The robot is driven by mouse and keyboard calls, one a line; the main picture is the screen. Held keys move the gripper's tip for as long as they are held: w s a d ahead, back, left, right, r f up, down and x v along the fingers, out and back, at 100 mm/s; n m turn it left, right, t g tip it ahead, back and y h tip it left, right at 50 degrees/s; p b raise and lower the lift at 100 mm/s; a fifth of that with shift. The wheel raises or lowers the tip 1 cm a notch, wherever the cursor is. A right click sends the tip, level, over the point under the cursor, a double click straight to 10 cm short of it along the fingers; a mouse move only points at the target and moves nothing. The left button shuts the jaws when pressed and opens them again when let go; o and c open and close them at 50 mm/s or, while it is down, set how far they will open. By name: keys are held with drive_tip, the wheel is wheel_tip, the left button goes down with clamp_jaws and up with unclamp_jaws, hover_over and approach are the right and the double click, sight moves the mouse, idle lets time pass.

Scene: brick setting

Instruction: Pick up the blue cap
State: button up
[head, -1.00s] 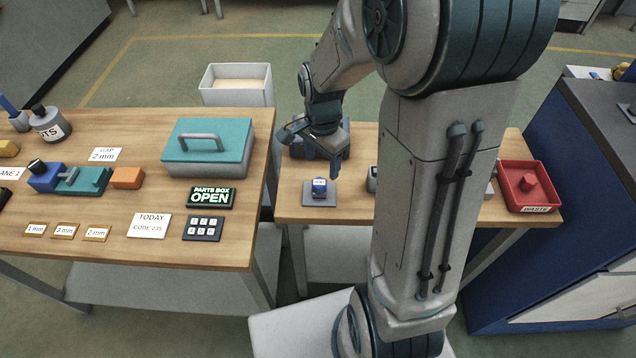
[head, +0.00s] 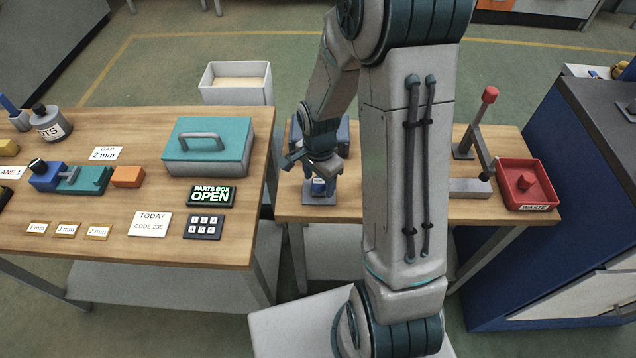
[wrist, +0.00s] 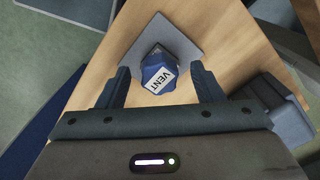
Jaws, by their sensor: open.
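The blue cap (head: 318,186) stands on a small grey plate (head: 322,200) near the front left of the right-hand table. In the wrist view the blue cap (wrist: 157,72) bears a white label reading "VENT" and lies between and slightly beyond the fingertips, over the grey plate (wrist: 178,40). My gripper (head: 318,178) is open and low over the cap, with a finger on either side of it. In the wrist view my gripper (wrist: 160,78) has clear gaps between both fingers and the cap. Whether a finger touches it in the head view is hard to tell.
A dark blue-grey block (head: 342,130) stands just behind my gripper. A red-knobbed lever (head: 478,125) and a red waste tray (head: 528,170) are to the right. A teal-lidded parts box (head: 208,147) is on the left table. My arm hides the right table's middle.

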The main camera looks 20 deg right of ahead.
drive_tip(key=c, duration=1.1)
drive_tip(key=shift+r, duration=0.15)
